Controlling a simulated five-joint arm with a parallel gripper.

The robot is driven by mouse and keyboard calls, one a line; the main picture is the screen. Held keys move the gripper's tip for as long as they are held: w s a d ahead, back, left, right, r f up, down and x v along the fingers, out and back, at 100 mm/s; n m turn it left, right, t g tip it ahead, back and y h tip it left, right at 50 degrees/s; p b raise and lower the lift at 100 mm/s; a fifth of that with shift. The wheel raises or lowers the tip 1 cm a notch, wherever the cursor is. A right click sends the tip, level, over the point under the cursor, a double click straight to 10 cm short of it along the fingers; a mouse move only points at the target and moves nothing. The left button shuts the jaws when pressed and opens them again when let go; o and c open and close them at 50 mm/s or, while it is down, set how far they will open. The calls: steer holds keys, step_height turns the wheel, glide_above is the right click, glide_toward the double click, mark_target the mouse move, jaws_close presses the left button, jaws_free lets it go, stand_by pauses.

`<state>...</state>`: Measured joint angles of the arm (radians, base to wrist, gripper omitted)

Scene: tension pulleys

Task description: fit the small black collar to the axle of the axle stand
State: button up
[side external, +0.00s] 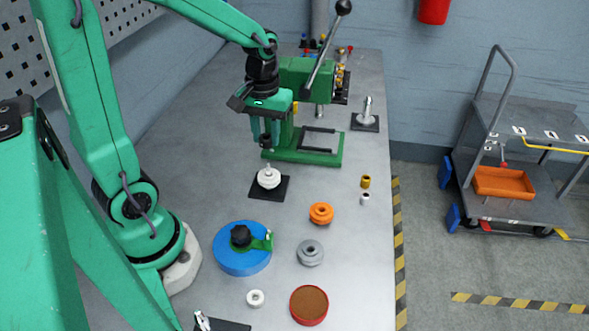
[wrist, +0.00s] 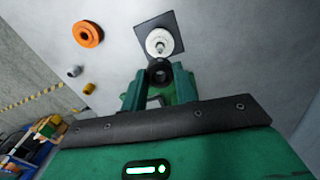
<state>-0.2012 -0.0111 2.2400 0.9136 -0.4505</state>
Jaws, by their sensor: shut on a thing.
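My gripper (side external: 266,140) is shut on the small black collar (wrist: 159,72), a dark ring between the two green fingers in the wrist view. In the side view the collar (side external: 266,142) is a small dark shape between the fingertips, partly hidden. The axle stand has a square black base (side external: 256,190) with a white stepped pulley (side external: 268,180) on it. Its axle tip (wrist: 160,46) rises from the pulley's middle. The collar is held above the stand and apart from it. In the wrist view the axle tip shows just beyond the collar.
A green lever press (side external: 306,150) stands close behind my gripper. An orange pulley (side external: 321,213), a grey pulley (side external: 310,253), brass (side external: 365,182) and pale (side external: 365,200) bushings, and a blue disc (side external: 242,260) lie around. A metal post (side external: 367,112) stands at the back right.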

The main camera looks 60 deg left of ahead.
mark_target(268, 163)
steer(key=shift+f, duration=2.05)
steer(key=shift+f, duration=2.45)
stand_by(1.3)
steer(key=o, duration=1)
steer(key=shift+r, duration=0.2)
steer(key=shift+r, duration=3.75)
